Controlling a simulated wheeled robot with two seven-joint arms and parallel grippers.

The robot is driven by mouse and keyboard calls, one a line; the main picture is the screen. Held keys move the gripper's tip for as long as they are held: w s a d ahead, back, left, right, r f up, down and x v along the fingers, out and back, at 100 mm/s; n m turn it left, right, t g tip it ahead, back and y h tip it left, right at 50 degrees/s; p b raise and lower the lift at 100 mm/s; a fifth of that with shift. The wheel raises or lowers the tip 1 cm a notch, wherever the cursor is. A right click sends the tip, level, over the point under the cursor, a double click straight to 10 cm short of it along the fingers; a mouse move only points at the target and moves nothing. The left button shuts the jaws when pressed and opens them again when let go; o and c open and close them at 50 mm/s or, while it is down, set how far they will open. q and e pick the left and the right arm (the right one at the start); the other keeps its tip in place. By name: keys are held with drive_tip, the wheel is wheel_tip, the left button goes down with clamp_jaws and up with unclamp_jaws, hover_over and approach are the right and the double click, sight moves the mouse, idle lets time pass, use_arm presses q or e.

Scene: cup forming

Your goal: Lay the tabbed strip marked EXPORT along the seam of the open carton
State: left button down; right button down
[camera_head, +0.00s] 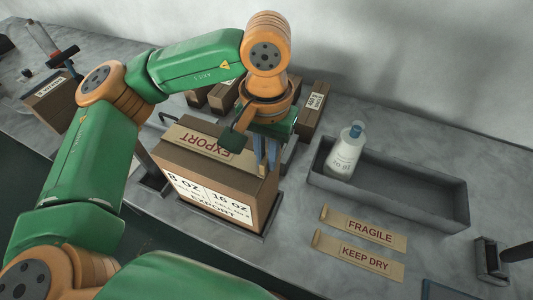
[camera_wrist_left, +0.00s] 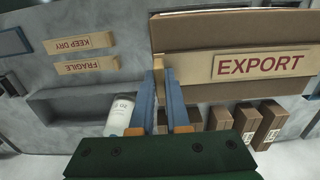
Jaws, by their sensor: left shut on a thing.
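The open carton (camera_head: 195,165) stands upright on the bench, with printing on its front. The tan strip marked EXPORT (camera_head: 190,139) lies lengthwise over the carton's top, with its red lettering upside down in the head view. It also shows in the left wrist view (camera_wrist_left: 262,64). My left gripper (camera_head: 266,168) is at the carton's right end, its blue fingers pointing down. In the wrist view the fingers (camera_wrist_left: 159,66) are shut on the strip's tab end. I cannot tell whether the strip's whole length touches the carton. My right gripper is not in view.
Strips marked FRAGILE (camera_head: 369,231) and KEEP DRY (camera_head: 365,258) lie at the right. A grey tray (camera_head: 420,196) holds a white bottle (camera_head: 343,155) with a blue cap. Small brown cartons (camera_head: 315,108) stand behind. A dark device (camera_head: 489,260) is at the right edge.

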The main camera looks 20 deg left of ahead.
use_arm(q)
drive_tip(key=shift+f, duration=0.15)
drive_tip(key=c, duration=0.8)
unclamp_jaws()
wheel_tip(320, 180, up, 7)
drive_tip(key=shift+r+b, duration=0.15)
drive_tip(key=shift+b, duration=0.15)
